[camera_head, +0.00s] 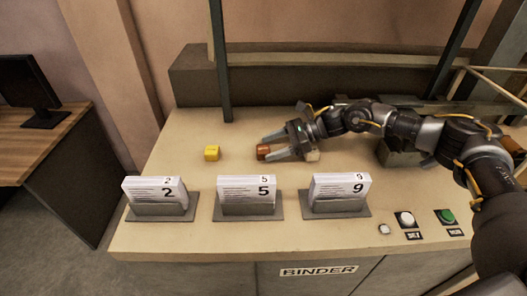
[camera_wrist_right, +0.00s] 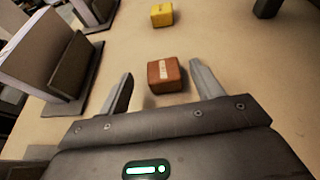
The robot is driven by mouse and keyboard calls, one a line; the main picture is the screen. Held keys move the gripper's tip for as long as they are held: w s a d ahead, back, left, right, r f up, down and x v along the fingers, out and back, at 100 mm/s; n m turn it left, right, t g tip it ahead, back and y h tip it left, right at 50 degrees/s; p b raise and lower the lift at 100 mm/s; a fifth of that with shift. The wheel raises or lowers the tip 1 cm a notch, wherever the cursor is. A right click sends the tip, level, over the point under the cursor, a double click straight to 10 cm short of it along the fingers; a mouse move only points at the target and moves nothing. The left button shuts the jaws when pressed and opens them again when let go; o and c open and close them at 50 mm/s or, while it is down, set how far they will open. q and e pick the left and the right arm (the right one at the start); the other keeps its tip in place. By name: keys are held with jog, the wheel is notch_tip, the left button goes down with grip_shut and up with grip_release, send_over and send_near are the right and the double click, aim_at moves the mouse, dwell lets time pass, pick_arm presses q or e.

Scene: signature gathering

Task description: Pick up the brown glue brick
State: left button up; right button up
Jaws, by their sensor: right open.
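The brown glue brick (camera_head: 263,152) lies on the beige table, behind the card holder marked 5. It has a pale label on top and also shows in the right wrist view (camera_wrist_right: 165,75). My right gripper (camera_head: 272,146) reaches in from the right and is open. In the wrist view its two fingertips (camera_wrist_right: 160,82) point toward the brick, one on each side, with gaps between them and the brick. Whether the fingers are at the brick's height is hard to tell. My left gripper does not show.
A yellow brick (camera_head: 212,153) lies left of the brown one. Card holders marked 2 (camera_head: 160,210), 5 (camera_head: 247,210) and 9 (camera_head: 338,208) stand in front. White (camera_head: 405,218) and green (camera_head: 445,215) buttons are at front right.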

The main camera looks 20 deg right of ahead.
aim_at(263, 149)
jog(key=p+x, duration=0.1)
jog(key=x, duration=0.4)
jog(key=shift+w+a, duration=0.1)
jog(key=shift+w, duration=0.1)
jog(key=shift+c, duration=0.3)
jog(key=c, duration=1)
